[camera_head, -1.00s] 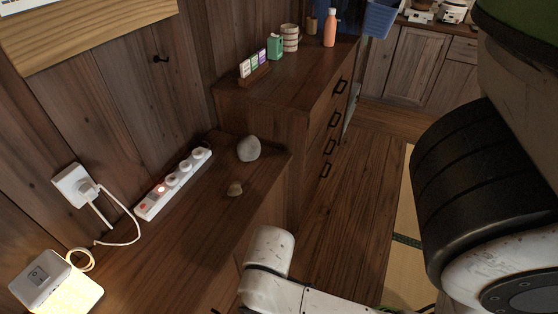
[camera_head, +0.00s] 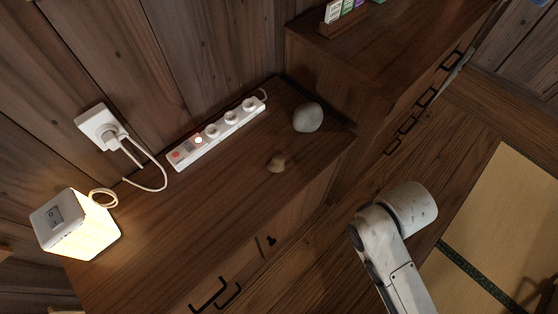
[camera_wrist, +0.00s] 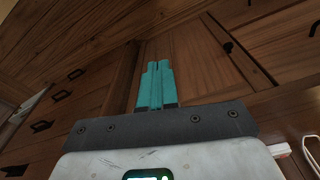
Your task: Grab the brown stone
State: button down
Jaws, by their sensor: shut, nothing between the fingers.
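The brown stone (camera_head: 276,163) is small and lies on the wooden cabinet top (camera_head: 175,215), near its front edge. A larger grey stone (camera_head: 308,117) lies behind it and to the right. My gripper (camera_wrist: 157,66) shows in the wrist view with its two teal fingers together and nothing between them. It points at wooden drawer fronts, and no stone shows in that view. In the head view my white arm is in front of the cabinet, to the right of and below the brown stone. The gripper's fingers cannot be made out there.
A white power strip (camera_head: 217,134) lies along the wall behind the stones. A lit lamp (camera_head: 75,225) stands at the left end, with a cord to the wall plug (camera_head: 101,127). A taller cabinet (camera_head: 390,50) rises to the right. Open floor and tatami (camera_head: 510,220) lie right.

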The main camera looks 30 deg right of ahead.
aim_at(277, 165)
jog(key=i+j, duration=0.1)
jog(key=j, duration=0.2)
jog(key=i+j+z, duration=0.1)
jog(key=j, duration=0.25)
jog(key=i+j, duration=0.15)
jog(key=j, duration=0.15)
jog(key=i+j, duration=0.1)
jog(key=j, duration=0.25)
jog(key=z, duration=0.05)
